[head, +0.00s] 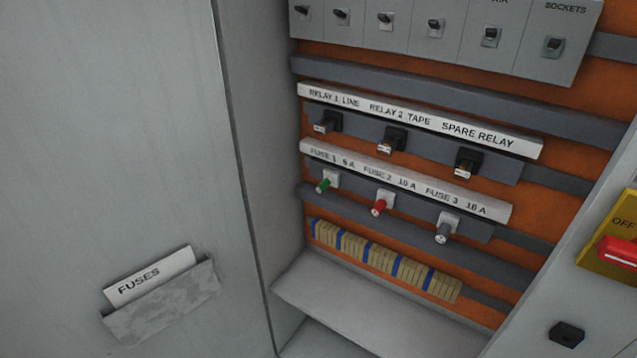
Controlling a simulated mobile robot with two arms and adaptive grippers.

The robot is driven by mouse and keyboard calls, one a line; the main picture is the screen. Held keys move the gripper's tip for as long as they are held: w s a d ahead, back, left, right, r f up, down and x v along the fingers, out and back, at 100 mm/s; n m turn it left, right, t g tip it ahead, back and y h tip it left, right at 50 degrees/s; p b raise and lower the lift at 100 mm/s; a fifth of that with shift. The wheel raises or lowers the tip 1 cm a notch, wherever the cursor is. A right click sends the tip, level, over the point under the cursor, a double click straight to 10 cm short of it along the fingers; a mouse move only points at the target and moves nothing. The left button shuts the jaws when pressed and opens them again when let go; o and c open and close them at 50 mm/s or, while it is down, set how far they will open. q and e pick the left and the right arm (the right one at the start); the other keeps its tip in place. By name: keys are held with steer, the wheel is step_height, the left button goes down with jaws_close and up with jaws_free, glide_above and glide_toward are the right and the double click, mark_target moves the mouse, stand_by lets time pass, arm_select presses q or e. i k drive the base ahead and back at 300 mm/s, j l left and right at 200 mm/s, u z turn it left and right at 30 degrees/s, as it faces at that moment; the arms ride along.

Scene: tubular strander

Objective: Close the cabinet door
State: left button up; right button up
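The grey cabinet door (120,130) fills the left side of the head view and stands open. A grey metal pocket (165,305) on its inner face holds a white card marked FUSES (150,277). The cabinet interior (390,60) is exposed to the right of the door, with an orange back panel. The door's hinge line and outer edge are not clearly visible. Neither of my grippers is in view.
Inside are breakers (435,27), relays (392,138), three fuses (382,202) and a terminal strip (385,260). At right, the cabinet's outer face carries a red handle (620,251) on a yellow plate (610,230) and a black knob (567,334).

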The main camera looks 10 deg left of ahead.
mark_target(117, 158)
steer(key=k+j+z, duration=0.1)
steer(key=k+j, duration=0.15)
steer(key=j, duration=0.2)
steer(key=k+j, duration=0.3)
steer(key=j, duration=0.15)
steer(key=k+j+z, duration=0.25)
steer(key=j, duration=0.35)
steer(key=k+j+z, duration=0.2)
steer(key=j, duration=0.35)
steer(key=k+j+z, duration=0.25)
steer(key=j, duration=0.25)
steer(key=k+j+z, duration=0.2)
steer(key=k+j, duration=0.2)
steer(key=i+j+z, duration=0.1)
steer(key=j+z, duration=0.2)
steer(key=j, duration=0.7)
steer(key=j+z, duration=0.3)
steer(key=j, duration=0.75)
